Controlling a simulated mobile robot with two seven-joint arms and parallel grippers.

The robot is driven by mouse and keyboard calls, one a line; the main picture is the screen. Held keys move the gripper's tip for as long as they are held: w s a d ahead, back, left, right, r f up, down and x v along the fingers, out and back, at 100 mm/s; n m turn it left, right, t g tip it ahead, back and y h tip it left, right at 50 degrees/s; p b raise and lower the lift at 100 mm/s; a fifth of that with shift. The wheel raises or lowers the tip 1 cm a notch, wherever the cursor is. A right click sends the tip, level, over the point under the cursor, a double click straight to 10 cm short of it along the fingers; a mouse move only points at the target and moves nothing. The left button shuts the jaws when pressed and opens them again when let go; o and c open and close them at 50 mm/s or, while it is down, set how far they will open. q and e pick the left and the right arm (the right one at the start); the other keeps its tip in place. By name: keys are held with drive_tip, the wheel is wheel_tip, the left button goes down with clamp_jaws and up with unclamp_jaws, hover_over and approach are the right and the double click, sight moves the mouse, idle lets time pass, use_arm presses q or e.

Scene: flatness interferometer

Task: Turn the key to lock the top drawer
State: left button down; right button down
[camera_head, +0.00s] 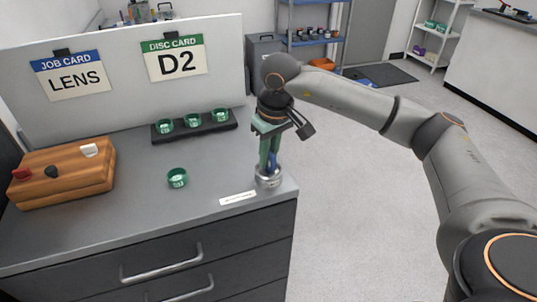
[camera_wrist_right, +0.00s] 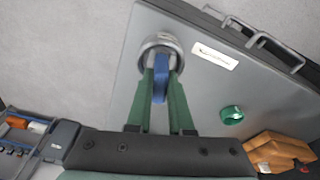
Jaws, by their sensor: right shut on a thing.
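A round silver lock (camera_head: 268,181) stands on the right front corner of the grey cabinet top; it also shows in the right wrist view (camera_wrist_right: 148,46). A key with a blue head (camera_wrist_right: 161,78) stands at the lock, between the green fingers of my right gripper (camera_head: 269,160). That gripper points down from above the lock and is shut on the blue head. The key's lower end is hidden at the lock. The top drawer (camera_head: 235,237) has a dark front with a silver bar handle (camera_head: 162,265) and looks closed. My left gripper is not in view.
A white label (camera_head: 238,198) lies left of the lock. A loose green ring (camera_head: 177,178) is on the top, and a black rack (camera_head: 215,124) holds several green rings. A wooden block (camera_head: 62,178) stands at the left. A white board (camera_head: 120,95) with two cards rises behind.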

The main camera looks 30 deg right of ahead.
drive_tip(key=n, duration=0.3)
drive_tip(key=shift+y, duration=0.3)
drive_tip(key=c, duration=0.7)
unclamp_jaws()
drive_tip(key=shift+c, duration=0.2)
wheel_tip(320, 180, up, 12)
drive_tip(key=s, duration=0.1)
drive_tip(key=shift+s+d+r, duration=0.25)
drive_tip(key=shift+s+d, duration=0.05)
drive_tip(key=shift+s, duration=0.05)
